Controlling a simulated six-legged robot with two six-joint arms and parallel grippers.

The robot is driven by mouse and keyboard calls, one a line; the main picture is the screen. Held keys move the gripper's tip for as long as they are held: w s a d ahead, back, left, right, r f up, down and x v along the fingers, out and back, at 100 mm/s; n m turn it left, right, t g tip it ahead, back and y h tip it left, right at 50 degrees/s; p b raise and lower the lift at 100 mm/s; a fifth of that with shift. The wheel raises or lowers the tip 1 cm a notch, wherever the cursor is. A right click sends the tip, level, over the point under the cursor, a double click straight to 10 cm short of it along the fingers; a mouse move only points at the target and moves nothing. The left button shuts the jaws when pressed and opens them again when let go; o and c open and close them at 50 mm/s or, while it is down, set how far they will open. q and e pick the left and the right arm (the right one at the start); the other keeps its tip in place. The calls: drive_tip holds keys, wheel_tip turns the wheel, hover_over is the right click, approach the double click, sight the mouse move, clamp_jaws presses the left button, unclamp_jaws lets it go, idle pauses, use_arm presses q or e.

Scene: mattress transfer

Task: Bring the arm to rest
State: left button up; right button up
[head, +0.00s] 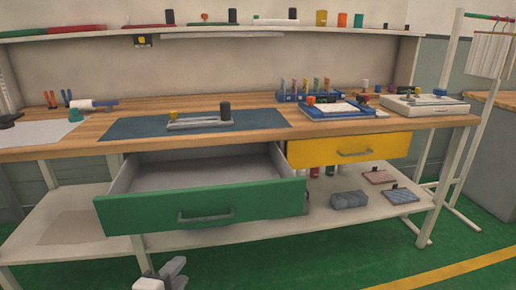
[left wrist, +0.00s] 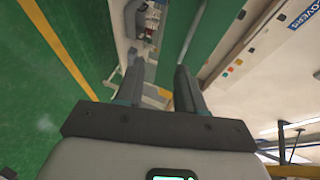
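My left gripper (head: 166,272) shows at the bottom edge of the head view, low in front of the open green drawer (head: 205,206) and apart from it. Most of its arm is cut off by the frame. In the left wrist view the two dark fingers (left wrist: 158,82) stand apart with a clear gap and nothing held between them. My right gripper is in neither view.
The green drawer is pulled out from the workbench (head: 250,105) and looks empty inside. The yellow drawer (head: 350,148) is shut. A blue mat (head: 130,127) lies on the benchtop. Green floor (head: 300,265) is clear in front, with a yellow line (head: 450,272) at right.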

use_arm(q)
drive_tip(key=s+d+f+n+g, duration=0.1)
drive_tip(key=s+d+f+g, duration=0.15)
drive_tip(key=f, duration=0.85)
drive_tip(key=s+d+f+n+g, duration=0.1)
drive_tip(key=f+g, duration=0.3)
drive_tip(key=f, duration=0.6)
drive_tip(key=s+d+f+n+g+h, duration=0.1)
drive_tip(key=s+d+f+n+g, duration=0.15)
drive_tip(key=s+f+n, duration=0.45)
drive_tip(key=s+d+f+n+g+h, duration=0.1)
drive_tip(key=s+d+f+n+g, duration=0.1)
drive_tip(key=s+f+n+g, duration=0.35)
wheel_tip(320, 180, up, 24)
drive_tip(key=s+n+p, duration=0.2)
drive_tip(key=n+p, duration=0.4)
drive_tip(key=p, duration=2)
drive_tip(key=shift+s+d+r, duration=0.15)
drive_tip(key=shift+s+d, duration=0.05)
drive_tip(key=shift+d, duration=0.1)
drive_tip(key=shift+t, duration=0.25)
